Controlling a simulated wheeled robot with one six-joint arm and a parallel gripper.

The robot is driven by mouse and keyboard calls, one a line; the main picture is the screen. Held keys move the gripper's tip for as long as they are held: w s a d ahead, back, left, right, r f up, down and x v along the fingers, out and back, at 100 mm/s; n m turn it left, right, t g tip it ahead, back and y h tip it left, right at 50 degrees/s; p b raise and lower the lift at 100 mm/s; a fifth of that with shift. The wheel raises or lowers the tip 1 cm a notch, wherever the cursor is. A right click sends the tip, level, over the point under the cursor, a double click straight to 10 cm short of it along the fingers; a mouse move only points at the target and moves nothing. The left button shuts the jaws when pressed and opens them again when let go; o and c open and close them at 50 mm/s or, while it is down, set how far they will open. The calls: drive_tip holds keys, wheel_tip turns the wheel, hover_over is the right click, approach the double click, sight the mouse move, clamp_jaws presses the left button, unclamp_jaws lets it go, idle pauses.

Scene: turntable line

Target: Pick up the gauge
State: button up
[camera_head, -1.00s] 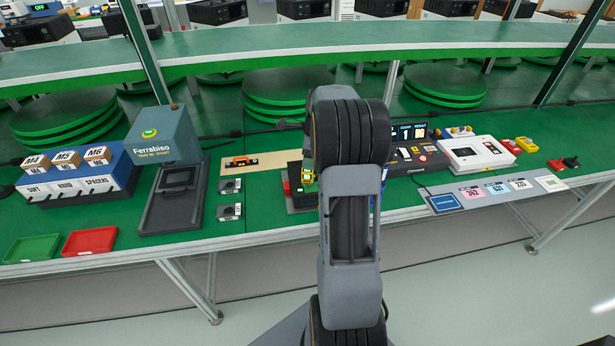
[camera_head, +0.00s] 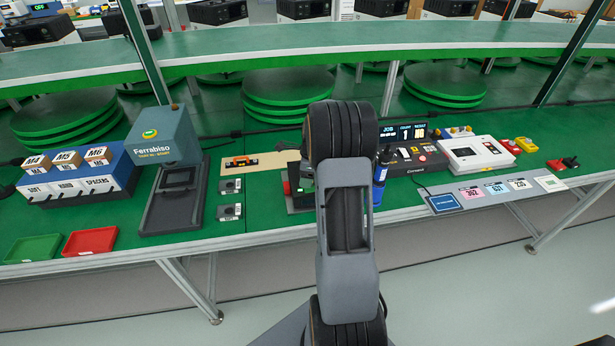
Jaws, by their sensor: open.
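A small orange and black tool (camera_head: 241,162) lies on a tan board (camera_head: 286,158) left of centre on the green bench. It looks like the gauge, but it is too small to read any marking. My own arm stands upright in the middle of the picture and hides part of the bench behind it. My gripper does not show; it is out of sight behind the arm or outside the frame.
Two small grey blocks (camera_head: 230,212) lie in front of the board. A Ferrabiso box (camera_head: 163,140) with a dark tray stands left. A dark fixture (camera_head: 296,196) and blue cylinder (camera_head: 377,193) flank my arm. A control console (camera_head: 415,160) stands right. Green (camera_head: 33,248) and red trays (camera_head: 91,241) sit front left.

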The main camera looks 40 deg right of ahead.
drive_tip(key=shift+c, duration=0.2)
drive_tip(key=c, duration=1)
clamp_jaws()
